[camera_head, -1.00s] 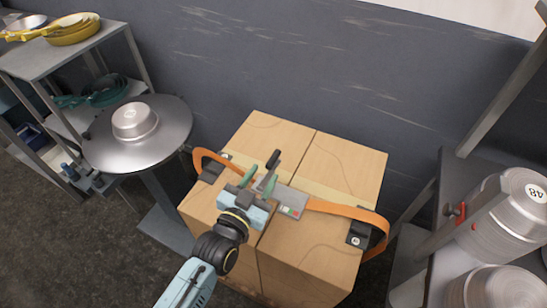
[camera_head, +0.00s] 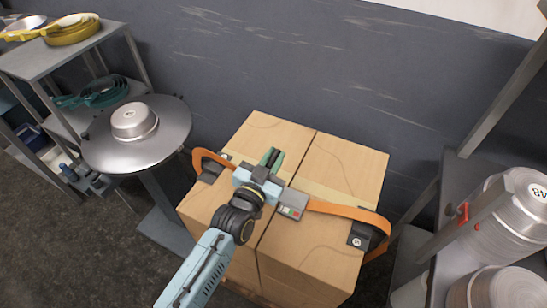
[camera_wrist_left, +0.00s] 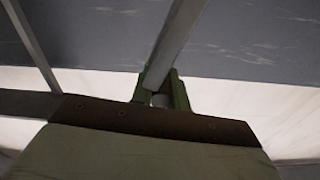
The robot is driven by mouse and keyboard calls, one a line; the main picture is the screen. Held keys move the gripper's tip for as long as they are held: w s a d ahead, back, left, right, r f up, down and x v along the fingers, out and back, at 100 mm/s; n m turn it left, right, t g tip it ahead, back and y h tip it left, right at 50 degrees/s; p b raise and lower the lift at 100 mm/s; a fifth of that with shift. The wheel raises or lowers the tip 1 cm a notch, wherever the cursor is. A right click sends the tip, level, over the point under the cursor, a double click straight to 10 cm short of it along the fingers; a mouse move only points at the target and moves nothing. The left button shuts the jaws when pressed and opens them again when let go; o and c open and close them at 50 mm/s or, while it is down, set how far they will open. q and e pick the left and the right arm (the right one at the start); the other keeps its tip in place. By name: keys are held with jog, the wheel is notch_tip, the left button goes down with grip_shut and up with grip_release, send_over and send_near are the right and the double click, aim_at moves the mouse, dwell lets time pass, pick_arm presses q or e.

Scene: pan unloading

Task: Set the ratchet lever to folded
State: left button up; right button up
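My right gripper is out of view.
The dark wall (camera_head: 330,80) is close behind the boxes.

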pick_arm(q)
grip_shut()
jog(key=shift+f, duration=0.1)
jog(key=d+f+m, duration=0.1)
jog(key=m, duration=0.1)
jog(key=s+d+f+m, duration=0.1)
jog(key=d+m, duration=0.1)
jog(key=s+d+f+m, duration=0.1)
jog(key=d, duration=0.1)
jog(key=shift+m, duration=0.4)
jog(key=shift+s+d+f, duration=0.2)
jog(key=shift+d+f, duration=0.1)
jog(key=shift+f, duration=0.15)
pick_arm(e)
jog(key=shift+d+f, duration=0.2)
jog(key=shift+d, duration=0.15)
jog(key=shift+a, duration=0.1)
pick_arm(q)
jog(key=o, duration=0.7)
grip_release()
jog(key=shift+c, duration=0.2)
jog(key=shift+o, duration=0.2)
jog(key=shift+r, duration=0.1)
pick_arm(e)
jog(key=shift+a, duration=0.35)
